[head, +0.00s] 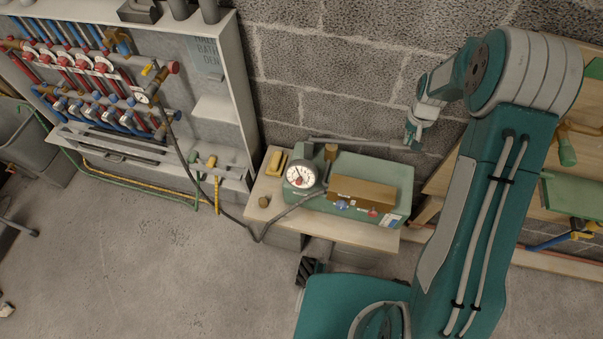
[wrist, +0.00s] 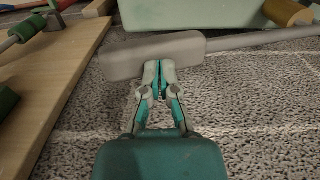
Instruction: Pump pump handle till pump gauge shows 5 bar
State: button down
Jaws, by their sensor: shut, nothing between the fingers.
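The green test pump (head: 400,180) stands on a small wooden bench. Its round white pump gauge (head: 300,175) is at the pump's left end; the reading is too small to tell. The pump handle (head: 360,142) is a grey lever running nearly level along the pump's back to the right. Its thick grey grip (wrist: 125,58) crosses the upper middle of the wrist view. My gripper (head: 413,143) is at the handle's right end. In the wrist view its fingertips (wrist: 158,66) are shut with nothing between them, against or just beside the grip; contact cannot be told.
The bench (head: 260,208) also holds a yellow item (head: 276,162). A dark hose (head: 225,208) runs from the pump to the manifold cabinet (head: 238,70) at left. A block wall is close behind the handle. A wooden rack (wrist: 50,90) is beside my gripper.

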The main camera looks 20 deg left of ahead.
aim_at(406, 146)
jog(key=shift+f, duration=1.8)
jog(key=shift+r, duration=3.9)
